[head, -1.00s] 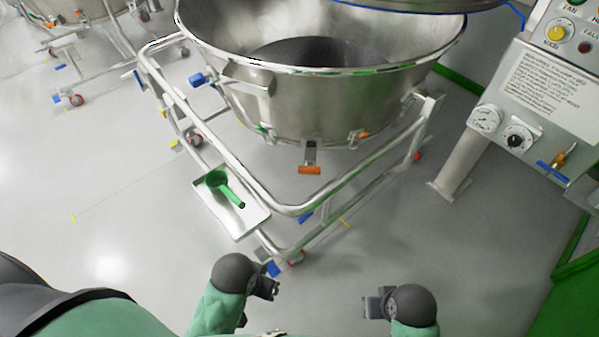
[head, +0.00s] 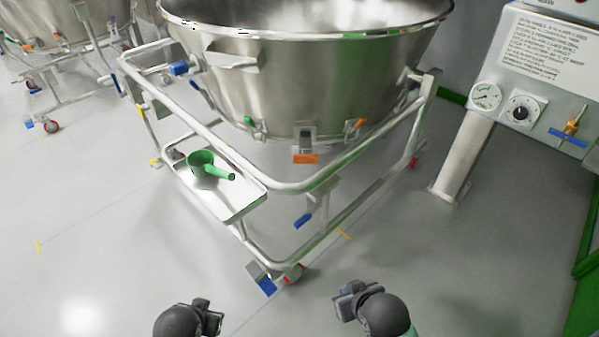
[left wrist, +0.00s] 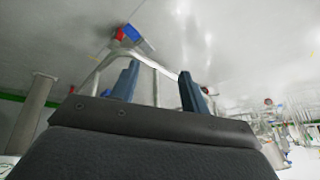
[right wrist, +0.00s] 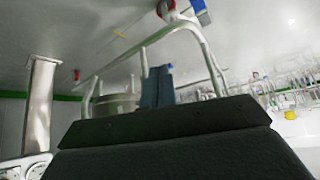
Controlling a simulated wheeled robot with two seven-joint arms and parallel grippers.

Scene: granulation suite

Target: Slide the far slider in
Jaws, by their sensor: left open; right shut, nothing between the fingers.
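A steel bowl (head: 300,85) sits in a tubular wheeled frame (head: 290,185). Along its lower edge are an orange-tipped tab on a metal bracket (head: 306,158) at the front, another orange tab (head: 355,125) to the right and a green tab (head: 249,122) to the left. I cannot tell which part is the far slider. My left gripper (head: 214,316) is open and empty; its spread fingers show in the left wrist view (left wrist: 156,88). My right gripper (head: 342,298) is shut and empty, fingers together in the right wrist view (right wrist: 157,87). Both are apart from the frame, low in the head view.
A tray (head: 235,208) on the frame's left side holds a green scoop (head: 208,165). A control panel (head: 540,90) on a post is at right. Grey floor between me and the frame is clear.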

